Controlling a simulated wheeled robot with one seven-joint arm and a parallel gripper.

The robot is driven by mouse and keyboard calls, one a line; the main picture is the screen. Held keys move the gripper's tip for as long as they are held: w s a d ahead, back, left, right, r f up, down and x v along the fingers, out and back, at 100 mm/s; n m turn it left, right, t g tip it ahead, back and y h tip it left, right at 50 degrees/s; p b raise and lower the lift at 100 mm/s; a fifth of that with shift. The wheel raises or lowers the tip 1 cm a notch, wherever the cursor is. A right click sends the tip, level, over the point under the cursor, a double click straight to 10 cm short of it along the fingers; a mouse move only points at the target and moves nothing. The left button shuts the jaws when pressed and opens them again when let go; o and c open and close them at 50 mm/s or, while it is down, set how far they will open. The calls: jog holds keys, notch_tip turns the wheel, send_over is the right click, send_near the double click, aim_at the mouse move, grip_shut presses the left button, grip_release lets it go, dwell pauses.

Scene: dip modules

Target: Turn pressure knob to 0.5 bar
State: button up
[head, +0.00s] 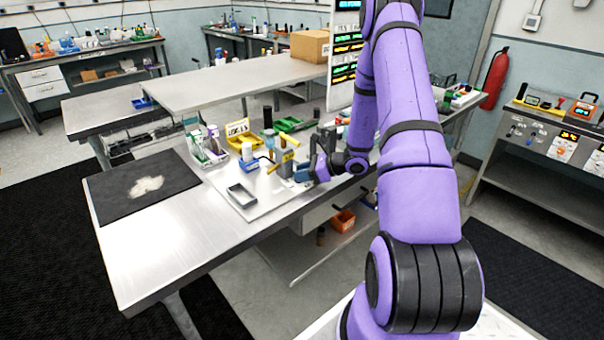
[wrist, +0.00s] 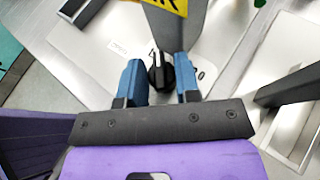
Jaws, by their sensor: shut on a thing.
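The pressure knob (wrist: 172,73) is black and ridged, with a raised grip bar, and shows in the wrist view. It sits on a pale plate with printed marks around it; a "0" is visible at its right, and the other marks are partly hidden or too small to read. My gripper (wrist: 160,74) has its two blue fingers on either side of the knob and is shut on it. In the head view my gripper (head: 304,172) is at the right edge of the white board on the metal table, and the knob cannot be made out there.
A yellow sign with black letters (wrist: 165,6) is just beyond the knob. A black bar (wrist: 288,90) stands close at the right. The table's left front (head: 160,250) is clear.

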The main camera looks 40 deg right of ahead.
jog(key=shift+n, duration=0.3)
jog(key=o, duration=0.9)
jog(key=shift+d+g, duration=0.1)
jog(key=shift+g, duration=0.2)
jog(key=v, duration=1)
jog(key=shift+s+d, duration=0.2)
jog(key=shift+d, duration=0.1)
